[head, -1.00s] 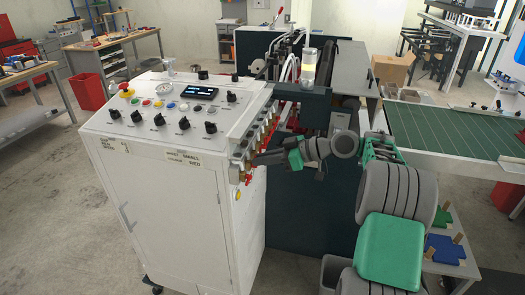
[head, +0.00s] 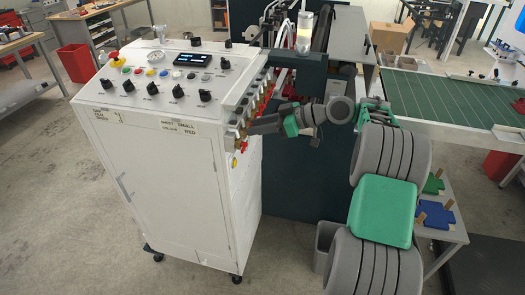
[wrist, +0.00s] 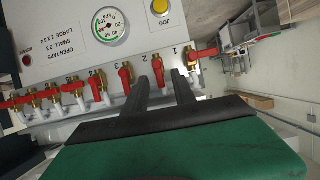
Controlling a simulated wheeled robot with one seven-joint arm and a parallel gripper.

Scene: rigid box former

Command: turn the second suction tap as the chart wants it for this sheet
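A row of red-handled brass taps runs along the white console's side edge. In the wrist view, the second tap (wrist: 158,72) is under the number 2, with its red handle pointing down the picture, roughly along the fingers. My gripper (wrist: 160,77) is open, one finger on each side of this handle; I cannot tell whether either touches it. The first tap (wrist: 193,64) is just right of the fingers, the third tap (wrist: 126,76) just left. The chart (wrist: 67,50) reads "OPEN TAPS", with SMALL and LARGE lines; its digits are hard to read. In the head view, my gripper (head: 250,128) is at the taps.
The console label (head: 178,128) reads SHEET SMALL, COLOUR RED. A gauge (wrist: 110,26) and a yellow JOG button (wrist: 160,7) are above the taps. The console (head: 165,175) is close beside the dark machine body (head: 300,175). A green feed table (head: 440,95) is at right.

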